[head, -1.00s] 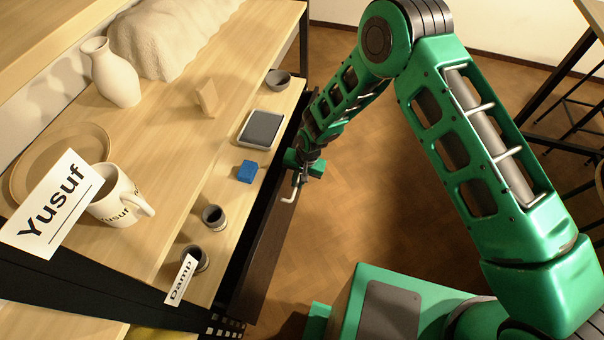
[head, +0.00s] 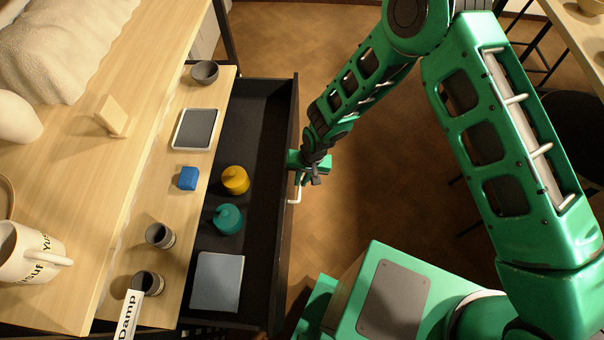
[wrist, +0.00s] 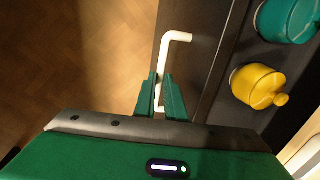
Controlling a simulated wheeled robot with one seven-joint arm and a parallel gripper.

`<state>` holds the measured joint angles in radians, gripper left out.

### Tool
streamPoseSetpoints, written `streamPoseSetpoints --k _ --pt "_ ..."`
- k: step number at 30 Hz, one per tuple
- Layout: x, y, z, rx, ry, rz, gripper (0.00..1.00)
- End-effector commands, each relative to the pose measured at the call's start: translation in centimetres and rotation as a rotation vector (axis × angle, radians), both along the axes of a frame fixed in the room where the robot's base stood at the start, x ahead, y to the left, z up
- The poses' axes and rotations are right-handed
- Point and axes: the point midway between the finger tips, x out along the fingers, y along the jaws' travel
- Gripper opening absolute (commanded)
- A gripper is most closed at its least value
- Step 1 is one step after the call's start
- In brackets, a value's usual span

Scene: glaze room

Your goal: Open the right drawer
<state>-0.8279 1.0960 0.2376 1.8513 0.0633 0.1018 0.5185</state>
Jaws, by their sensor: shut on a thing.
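The drawer (head: 262,110) is dark and stands well out from under the wooden worktop. Its front panel (wrist: 208,75) shows in the wrist view. A pale bar handle (wrist: 165,58) is fixed to the front. My gripper (head: 302,178) is at the handle, and in the wrist view my gripper (wrist: 160,92) has its two green fingers shut on the handle's near part. Inside the drawer are a yellow lidded jar (head: 235,180), a teal lidded jar (head: 228,219) and a grey-blue flat square (head: 217,282).
On the worktop are a dark bowl (head: 204,72), a grey tablet-like tray (head: 195,128), a blue block (head: 187,178), two small dark cups (head: 160,236) and a "Damp" card (head: 128,315). Open parquet floor (head: 350,215) lies right of the drawer.

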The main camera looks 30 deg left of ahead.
Motion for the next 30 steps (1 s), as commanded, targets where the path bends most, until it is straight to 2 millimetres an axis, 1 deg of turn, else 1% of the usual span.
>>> streamPoseSetpoints --k 14,15,16,17,18,26,30 --pt "-0.57 0.18 0.1 0.001 0.004 0.014 0.0" --pt "-0.6 0.19 0.1 0.001 0.004 0.015 0.12" --pt "-0.63 0.2 0.1 0.001 0.005 0.015 0.2" --pt "-0.64 0.22 0.09 0.001 0.004 0.015 0.27" --pt "-0.63 0.23 0.08 0.001 0.004 0.015 0.29" --pt "-0.62 0.27 0.07 0.001 0.004 0.016 0.29" --pt "-0.55 0.28 0.87 0.002 0.002 0.017 0.29"
